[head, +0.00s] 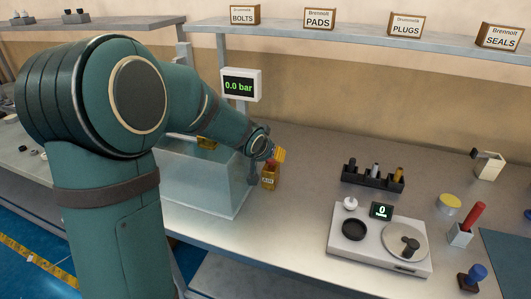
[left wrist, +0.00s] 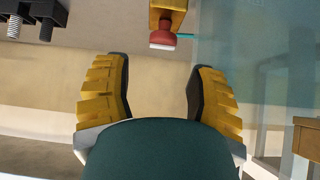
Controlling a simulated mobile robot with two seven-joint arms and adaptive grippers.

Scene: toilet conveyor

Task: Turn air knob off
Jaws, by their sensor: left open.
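The air knob is a red knob (left wrist: 163,33) with a pale end face. It sits on a brass-coloured block (left wrist: 170,12) at the top of the left wrist view. In the head view the block marked AIR (head: 269,179) stands beside the clear tank, with the knob mostly hidden by my gripper. My left gripper (head: 278,155) is just above and beside the block. In the left wrist view its yellow ribbed fingers (left wrist: 158,90) are spread and empty, with the knob beyond them, apart. My right gripper is not in view.
A display (head: 239,85) reads 0.0 bar. The clear tank (head: 205,180) is left of the block, partly behind my arm. To the right are a black holder (head: 372,180) and a scale (head: 345,252) reading 0. The bench between block and holder is clear.

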